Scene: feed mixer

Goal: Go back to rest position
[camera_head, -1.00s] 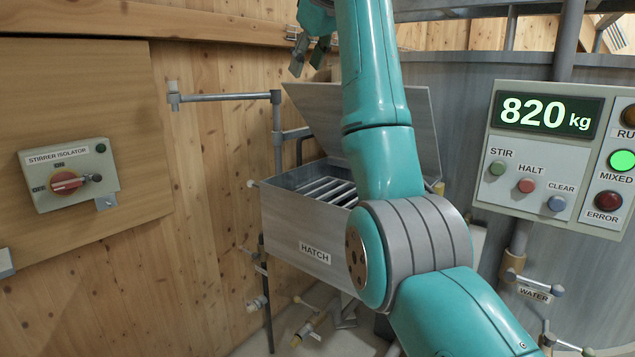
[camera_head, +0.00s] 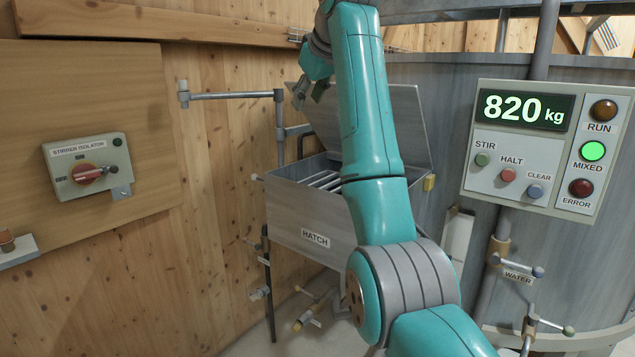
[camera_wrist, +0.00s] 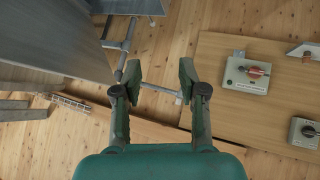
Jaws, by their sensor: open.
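My gripper (camera_head: 310,92) is in the upper middle of the head view, in front of the wood wall and above the hatch box. In the wrist view my gripper (camera_wrist: 160,80) shows two fingers spread apart with nothing between them. It is open and empty. My teal arm runs down from it across the middle of the head view and hides part of the hatch.
The hatch (camera_head: 300,222) stands with its lid (camera_head: 405,120) raised. The control panel (camera_head: 548,150) reads 820 kg, with the green MIXED lamp lit. The stirrer isolator (camera_head: 90,168) is on the left board; it also shows in the wrist view (camera_wrist: 248,74). A pipe (camera_head: 235,96) juts out near my gripper.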

